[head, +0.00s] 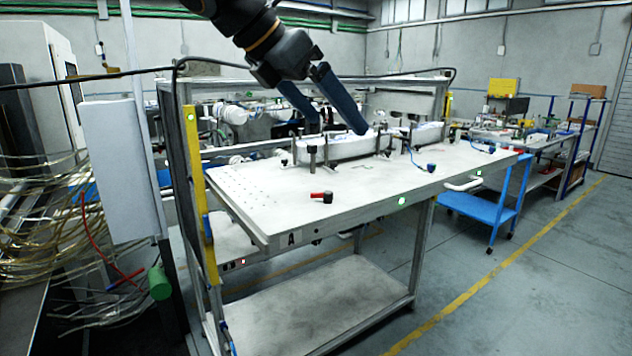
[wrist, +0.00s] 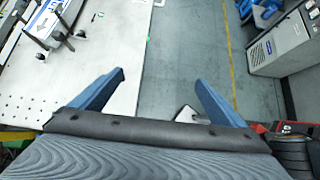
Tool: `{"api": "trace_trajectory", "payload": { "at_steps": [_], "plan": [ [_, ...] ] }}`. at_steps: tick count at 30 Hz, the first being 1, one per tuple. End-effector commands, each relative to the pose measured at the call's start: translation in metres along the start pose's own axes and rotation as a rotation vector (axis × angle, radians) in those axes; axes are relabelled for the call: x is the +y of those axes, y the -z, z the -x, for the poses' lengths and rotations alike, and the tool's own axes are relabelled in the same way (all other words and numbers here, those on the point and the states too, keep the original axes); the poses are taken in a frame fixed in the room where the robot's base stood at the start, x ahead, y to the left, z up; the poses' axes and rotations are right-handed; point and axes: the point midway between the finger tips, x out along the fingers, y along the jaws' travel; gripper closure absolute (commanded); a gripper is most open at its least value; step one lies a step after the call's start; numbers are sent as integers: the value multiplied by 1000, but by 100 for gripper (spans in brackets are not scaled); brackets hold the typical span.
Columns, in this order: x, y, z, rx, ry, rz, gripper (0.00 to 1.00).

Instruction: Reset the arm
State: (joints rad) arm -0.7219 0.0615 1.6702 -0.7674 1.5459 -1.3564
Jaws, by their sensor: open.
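My gripper (head: 342,114) hangs from the dark arm at the top middle of the head view. Its two blue fingers are spread wide, with nothing between them. In the head view the fingertips overlap the white magazine fixture (head: 345,147) on the worktable (head: 270,200); I cannot tell the gap between them. In the wrist view the fingers (wrist: 160,98) stand apart over the table's edge and the floor. The fixture also shows in the wrist view (wrist: 50,22), at the upper left, clear of the fingers.
A red-and-black handle (head: 322,196) lies on the table's front part. A grey box (head: 120,165) and a yellow-edged post (head: 198,185) stand at the left. A blue cart (head: 480,206) stands at the right. The floor in front right of the table is clear.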

Motion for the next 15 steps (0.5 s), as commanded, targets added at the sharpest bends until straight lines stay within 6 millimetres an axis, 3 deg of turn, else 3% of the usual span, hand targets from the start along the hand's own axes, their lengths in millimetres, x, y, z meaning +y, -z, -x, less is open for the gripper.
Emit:
{"api": "trace_trajectory", "payload": {
  "at_steps": [8, 15],
  "plan": [
    [-6, 20, -46, 72, 24, -112, 6],
    [-19, 50, -105, 173, 69, -291, 6]
  ]
}}
